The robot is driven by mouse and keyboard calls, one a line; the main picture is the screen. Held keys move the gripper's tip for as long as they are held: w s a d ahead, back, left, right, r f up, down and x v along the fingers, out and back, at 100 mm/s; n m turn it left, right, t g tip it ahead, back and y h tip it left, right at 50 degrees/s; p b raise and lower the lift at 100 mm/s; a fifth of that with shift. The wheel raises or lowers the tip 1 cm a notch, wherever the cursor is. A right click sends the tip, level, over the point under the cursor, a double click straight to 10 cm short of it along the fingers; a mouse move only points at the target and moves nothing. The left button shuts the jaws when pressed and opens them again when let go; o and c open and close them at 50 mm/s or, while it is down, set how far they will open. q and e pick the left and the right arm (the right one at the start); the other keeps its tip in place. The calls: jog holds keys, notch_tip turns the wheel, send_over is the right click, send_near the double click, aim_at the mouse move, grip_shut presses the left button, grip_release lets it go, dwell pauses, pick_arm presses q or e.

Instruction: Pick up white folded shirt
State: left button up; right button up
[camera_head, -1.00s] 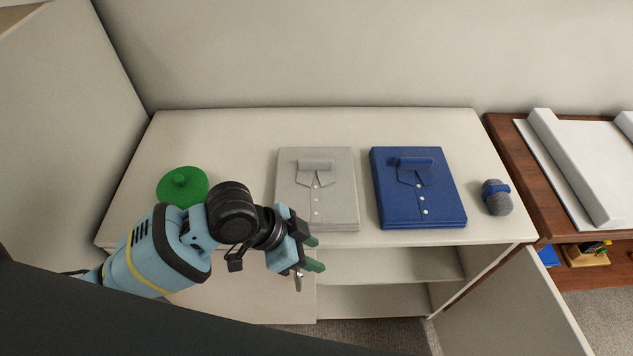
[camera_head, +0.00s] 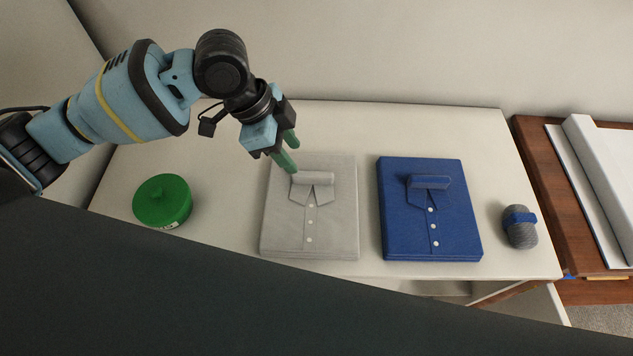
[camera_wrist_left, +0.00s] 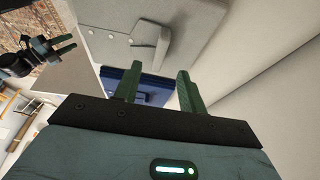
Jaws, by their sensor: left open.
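The white folded shirt (camera_head: 283,220) lies flat on the pale cabinet top, its collar toward the wall; its collar and buttons also show at the top of the left wrist view (camera_wrist_left: 120,18). My left gripper (camera_head: 290,153) is open and empty, above the shirt's far edge by the collar, with its fingers pointing down. In the left wrist view its two green fingers (camera_wrist_left: 156,86) are spread apart, with the white shirt beyond their tips. A second gripper (camera_wrist_left: 66,46), my right one, shows small at the left of that view; its jaw state is unclear.
A blue folded shirt (camera_head: 430,225) lies right of the white one. A green lidded pot (camera_head: 162,201) stands to the left. A grey microphone-like object with a blue band (camera_head: 520,228) lies at the right. The wall rises close behind the cabinet top (camera_head: 230,235).

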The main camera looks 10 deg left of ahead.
aim_at(311, 173)
pick_arm(q)
jog(key=shift+s, duration=0.15)
jog(key=shift+s+x, duration=0.2)
jog(key=shift+x, duration=0.8)
jog(key=shift+w+d+f, duration=0.1)
jog(key=shift+d+f, duration=0.05)
jog(key=shift+f, duration=0.15)
jog(key=shift+w+d+f, duration=0.1)
jog(key=shift+d+f, duration=0.1)
jog(key=shift+f, duration=0.05)
jog(key=x, duration=0.4)
jog(key=shift+w+d+f, duration=0.15)
jog(key=shift+w+d, duration=0.15)
jog(key=shift+w, duration=0.05)
pick_arm(e)
jog(key=shift+s+a+f, duration=0.1)
jog(key=shift+s+f, duration=0.3)
jog(key=shift+s, duration=0.35)
pick_arm(q)
grip_shut()
pick_arm(e)
jog(key=shift+s+f, duration=0.15)
jog(key=shift+s, duration=0.3)
